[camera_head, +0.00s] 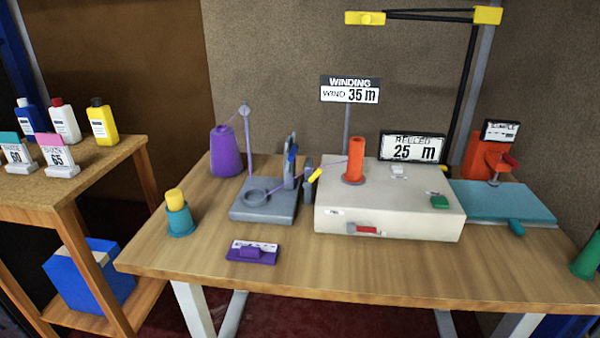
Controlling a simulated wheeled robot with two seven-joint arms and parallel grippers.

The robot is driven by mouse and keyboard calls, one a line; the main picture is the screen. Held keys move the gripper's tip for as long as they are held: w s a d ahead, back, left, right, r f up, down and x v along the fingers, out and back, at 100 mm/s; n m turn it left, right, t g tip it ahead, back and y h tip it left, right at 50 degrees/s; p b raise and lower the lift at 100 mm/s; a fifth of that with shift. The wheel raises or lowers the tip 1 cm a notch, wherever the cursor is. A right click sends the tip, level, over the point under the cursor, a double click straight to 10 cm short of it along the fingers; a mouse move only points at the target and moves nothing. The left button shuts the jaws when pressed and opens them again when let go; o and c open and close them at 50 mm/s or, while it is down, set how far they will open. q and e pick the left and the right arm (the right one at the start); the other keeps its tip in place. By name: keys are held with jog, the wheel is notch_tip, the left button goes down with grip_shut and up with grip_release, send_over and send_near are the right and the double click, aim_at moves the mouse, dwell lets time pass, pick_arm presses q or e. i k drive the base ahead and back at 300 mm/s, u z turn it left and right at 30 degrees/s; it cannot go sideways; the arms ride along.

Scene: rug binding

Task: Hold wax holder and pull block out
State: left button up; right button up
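The wax holder (181,220) is a small teal cup standing upright near the left front edge of the wooden table. A yellow block (175,199) sits in it, with its upper part showing above the rim. Its lower part is hidden inside the cup. Neither of my grippers is in view, and nothing touches the holder or the block.
Right of the holder are a purple labelled piece (252,252) and a grey stand (262,205). A purple cone (224,152) stands behind. A white machine (388,208) fills the middle. A side shelf (75,180) with bottles is left. Table around the holder is clear.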

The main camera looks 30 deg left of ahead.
aim_at(174, 197)
jog(key=z, duration=0.2)
jog(key=k, duration=0.8)
jog(key=u, duration=1.45)
jog(key=i, duration=0.45)
